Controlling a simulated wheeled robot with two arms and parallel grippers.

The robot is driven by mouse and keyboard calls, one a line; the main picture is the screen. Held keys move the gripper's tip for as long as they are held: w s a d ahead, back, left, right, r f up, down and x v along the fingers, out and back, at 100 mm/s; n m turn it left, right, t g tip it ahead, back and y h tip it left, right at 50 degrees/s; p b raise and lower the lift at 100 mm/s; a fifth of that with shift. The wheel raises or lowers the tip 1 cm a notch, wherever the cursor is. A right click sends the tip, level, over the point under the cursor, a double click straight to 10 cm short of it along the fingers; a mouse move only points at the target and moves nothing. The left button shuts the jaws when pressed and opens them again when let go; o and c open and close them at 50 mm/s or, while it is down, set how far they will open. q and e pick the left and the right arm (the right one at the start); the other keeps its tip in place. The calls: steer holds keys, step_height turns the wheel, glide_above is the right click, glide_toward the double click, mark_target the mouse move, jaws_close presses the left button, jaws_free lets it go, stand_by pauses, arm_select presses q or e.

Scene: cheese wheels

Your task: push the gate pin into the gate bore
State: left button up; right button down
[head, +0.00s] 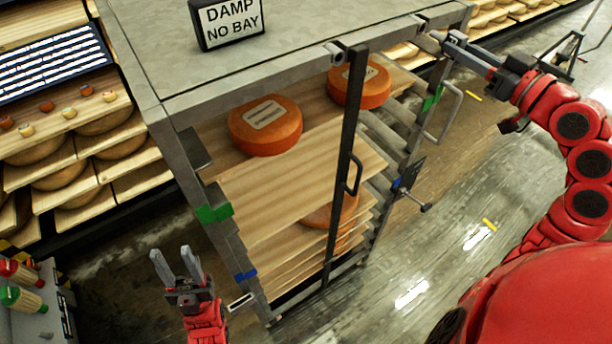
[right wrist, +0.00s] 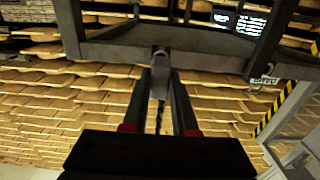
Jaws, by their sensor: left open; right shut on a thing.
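My right gripper (head: 446,40) is at the top right corner of the grey rack, level with its top edge. In the right wrist view its fingers (right wrist: 161,88) are closed around a small grey piece (right wrist: 160,68), which appears to be the gate pin. The piece meets the rack's top bar. The bore itself is hidden, and I cannot tell how deep the pin sits. The dark gate bar (head: 345,150) with its handle stands upright across the rack's open front. My left gripper (head: 172,258) is open and empty, left of the rack's lower front.
The rack (head: 180,100) holds orange cheese wheels (head: 265,126) on wooden boards (head: 300,180). A "DAMP NO BAY" sign (head: 228,18) stands on top. Shelves of cheese (head: 60,170) line the left. A grey handle (head: 452,112) juts out below my right gripper. The floor (head: 450,210) at right is open.

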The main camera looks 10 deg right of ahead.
steer(key=shift+s+d, duration=0.15)
steer(key=shift+s, duration=0.2)
steer(key=b+v, duration=0.1)
steer(key=v, duration=0.2)
stand_by(0.5)
steer(key=shift+w, duration=0.1)
stand_by(0.3)
